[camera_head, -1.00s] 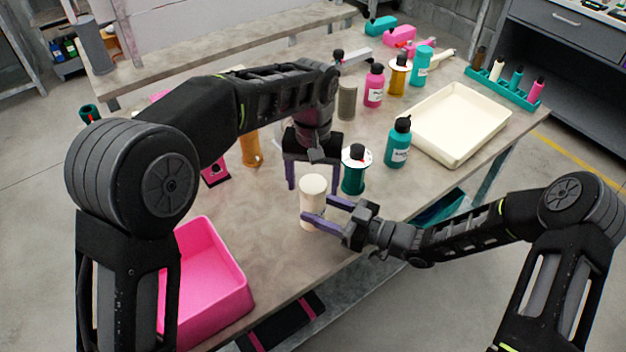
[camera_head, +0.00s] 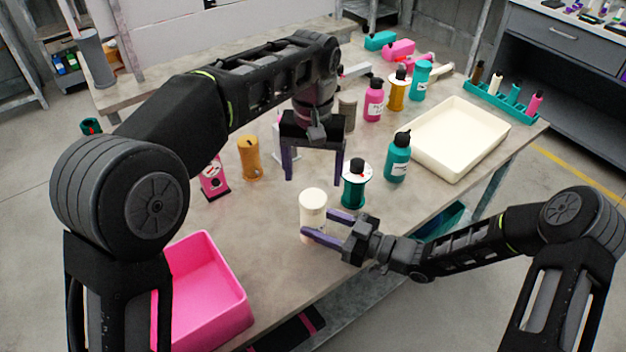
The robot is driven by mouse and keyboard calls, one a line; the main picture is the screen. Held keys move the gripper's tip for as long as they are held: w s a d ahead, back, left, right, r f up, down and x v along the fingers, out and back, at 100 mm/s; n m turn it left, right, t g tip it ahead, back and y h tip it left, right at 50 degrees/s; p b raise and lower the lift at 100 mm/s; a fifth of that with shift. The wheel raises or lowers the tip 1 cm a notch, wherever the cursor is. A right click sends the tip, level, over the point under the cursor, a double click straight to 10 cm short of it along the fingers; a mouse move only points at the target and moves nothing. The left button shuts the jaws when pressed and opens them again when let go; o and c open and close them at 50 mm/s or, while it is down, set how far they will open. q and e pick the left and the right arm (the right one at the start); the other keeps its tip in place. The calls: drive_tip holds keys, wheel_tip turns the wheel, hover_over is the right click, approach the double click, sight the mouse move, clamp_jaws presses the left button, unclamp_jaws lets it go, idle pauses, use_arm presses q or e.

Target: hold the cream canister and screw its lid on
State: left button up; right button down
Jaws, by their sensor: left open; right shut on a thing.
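The cream canister (camera_head: 311,211) stands upright near the front middle of the table. A round cream top, which looks like its lid, sits on it. I cannot tell how tightly it is seated. My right gripper (camera_head: 322,224) comes in from the right and is shut on the canister's body, one purple finger on each side. My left gripper (camera_head: 315,172) is open and empty, pointing down, above and a little behind the canister. Its purple fingers are apart from the canister.
A green spool (camera_head: 354,190) stands close to the right of the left gripper. A teal bottle (camera_head: 397,160) and a cream tray (camera_head: 458,138) are farther right. A pink bin (camera_head: 208,295) is at front left. An orange cylinder (camera_head: 250,160) and a pink stand (camera_head: 214,182) are behind left.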

sight(324, 225)
drive_tip(key=c, duration=0.5)
unclamp_jaws()
use_arm(q)
drive_tip(key=shift+f+b, duration=0.75)
drive_tip(key=shift+b, duration=0.05)
use_arm(e)
drive_tip(key=v, duration=0.7)
drive_tip(key=shift+d, duration=0.1)
drive_tip(key=shift+s+d, duration=0.2)
drive_tip(key=shift+d, duration=0.1)
